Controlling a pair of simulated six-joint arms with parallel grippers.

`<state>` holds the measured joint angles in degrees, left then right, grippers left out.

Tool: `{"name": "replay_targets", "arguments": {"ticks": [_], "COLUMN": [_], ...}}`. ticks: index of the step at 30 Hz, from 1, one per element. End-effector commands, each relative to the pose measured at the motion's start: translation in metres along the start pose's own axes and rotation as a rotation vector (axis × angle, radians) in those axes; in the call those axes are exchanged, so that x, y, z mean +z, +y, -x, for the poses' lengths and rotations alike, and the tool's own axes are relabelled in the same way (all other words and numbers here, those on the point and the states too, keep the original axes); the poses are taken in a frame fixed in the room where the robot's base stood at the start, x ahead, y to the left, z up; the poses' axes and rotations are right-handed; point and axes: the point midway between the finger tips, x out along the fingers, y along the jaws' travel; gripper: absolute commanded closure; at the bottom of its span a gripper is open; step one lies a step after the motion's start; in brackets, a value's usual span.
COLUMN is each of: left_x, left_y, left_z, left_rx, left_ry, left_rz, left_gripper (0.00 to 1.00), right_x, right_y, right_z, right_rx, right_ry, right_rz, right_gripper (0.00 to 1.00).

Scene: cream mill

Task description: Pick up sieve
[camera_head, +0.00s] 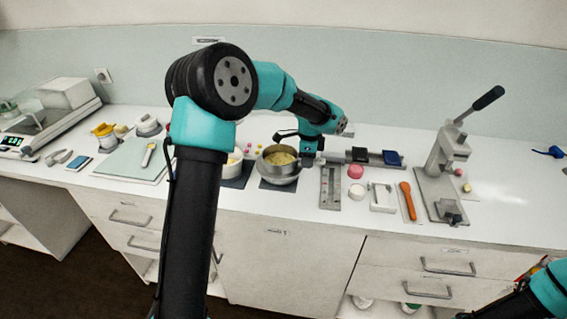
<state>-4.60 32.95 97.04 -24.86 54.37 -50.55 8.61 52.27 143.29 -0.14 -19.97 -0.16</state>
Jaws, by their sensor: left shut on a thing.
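The sieve (266,163) looks like a round metal rim with yellow material inside, on or just above a metal bowl (279,180); I cannot tell whether the two touch. My left gripper (304,160) reaches over from the left and points down at the right side of the sieve's rim. It is shut on the sieve there, its fingertips small and partly hidden. My right arm shows only at the lower right corner, and its gripper is out of view.
A white pot (232,170) stands left of the bowl. Right of it are a grey slotted plate (330,188), a pink round piece (356,171), an orange spatula (407,200) and a lever press (447,160). A pale green board (130,160) lies left. The counter's far right is mostly clear.

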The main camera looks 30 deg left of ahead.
Motion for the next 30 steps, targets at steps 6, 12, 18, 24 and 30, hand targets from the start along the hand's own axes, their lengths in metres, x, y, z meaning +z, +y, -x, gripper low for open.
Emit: {"name": "replay_targets", "arguments": {"ticks": [6,12,18,24,30], "left_x": [0.000,0.000,0.000,-0.001,-0.004], "left_y": [0.000,-0.001,0.000,0.015,0.046], "left_z": [0.001,0.011,0.030,0.038,0.041], "left_rx": [-0.001,-0.002,-0.003,-0.001,0.000], "left_ry": [0.000,0.001,0.001,0.000,0.000], "left_rz": [0.000,0.000,0.001,-0.002,-0.003], "left_gripper": [1.00,1.00,1.00,1.00,1.00], "right_x": [0.000,0.000,0.000,0.000,0.000], "right_y": [0.000,0.000,0.000,0.000,0.000], "right_z": [0.000,0.000,0.000,0.000,0.000], "right_rx": [0.000,0.000,0.000,0.000,0.000], "right_ry": [0.000,0.000,0.000,0.000,0.000], "right_rz": [0.000,0.000,0.000,0.000,0.000], "right_gripper": [0.43,0.43,0.43,0.43,0.43]}}
